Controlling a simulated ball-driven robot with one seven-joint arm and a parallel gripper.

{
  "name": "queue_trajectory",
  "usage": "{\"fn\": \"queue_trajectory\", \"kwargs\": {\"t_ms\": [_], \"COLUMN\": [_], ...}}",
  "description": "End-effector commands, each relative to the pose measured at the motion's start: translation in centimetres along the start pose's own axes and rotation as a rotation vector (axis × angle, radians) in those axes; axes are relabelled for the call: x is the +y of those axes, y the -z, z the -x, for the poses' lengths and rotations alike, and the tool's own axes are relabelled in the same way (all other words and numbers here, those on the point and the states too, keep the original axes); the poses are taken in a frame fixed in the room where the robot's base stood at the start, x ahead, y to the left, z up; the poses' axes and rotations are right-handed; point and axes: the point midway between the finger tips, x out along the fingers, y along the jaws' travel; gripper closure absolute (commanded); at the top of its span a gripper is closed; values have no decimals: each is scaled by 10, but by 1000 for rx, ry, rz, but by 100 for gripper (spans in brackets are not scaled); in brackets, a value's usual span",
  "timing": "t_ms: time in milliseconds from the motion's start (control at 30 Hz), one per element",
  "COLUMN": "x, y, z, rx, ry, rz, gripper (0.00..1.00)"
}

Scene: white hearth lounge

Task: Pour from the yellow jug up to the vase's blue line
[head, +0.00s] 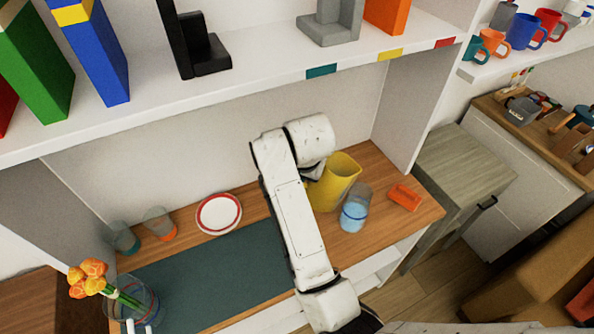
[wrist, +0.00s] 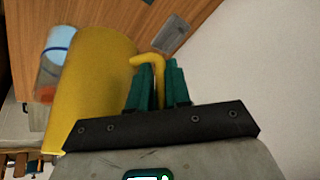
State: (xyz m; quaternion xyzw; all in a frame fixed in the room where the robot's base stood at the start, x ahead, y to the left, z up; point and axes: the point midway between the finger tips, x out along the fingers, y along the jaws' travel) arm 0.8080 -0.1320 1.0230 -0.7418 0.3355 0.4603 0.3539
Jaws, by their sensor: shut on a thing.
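The yellow jug (head: 341,176) stands upright on the wooden counter, right of my arm; it also fills the left of the wrist view (wrist: 95,85). My gripper (wrist: 159,75) is shut on the jug's handle (wrist: 150,64), its green fingers on either side. In the head view my arm hides the fingers and part of the jug. A clear vase (head: 146,301) with orange flowers (head: 90,277) stands at the lower left, with thin red and blue lines around it. Its water level is hard to tell.
A glass (head: 355,209) with a blue band and pale blue contents stands close right of the jug.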

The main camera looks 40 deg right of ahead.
Motion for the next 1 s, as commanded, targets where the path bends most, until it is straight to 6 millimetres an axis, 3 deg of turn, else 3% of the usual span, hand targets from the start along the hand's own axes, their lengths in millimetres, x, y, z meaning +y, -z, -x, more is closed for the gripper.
{"fn": "queue_trajectory", "kwargs": {"t_ms": [1000], "x": [5], "y": [-10], "z": [-27], "rx": [-10], "ry": [52], "rz": [-22], "gripper": [100]}}
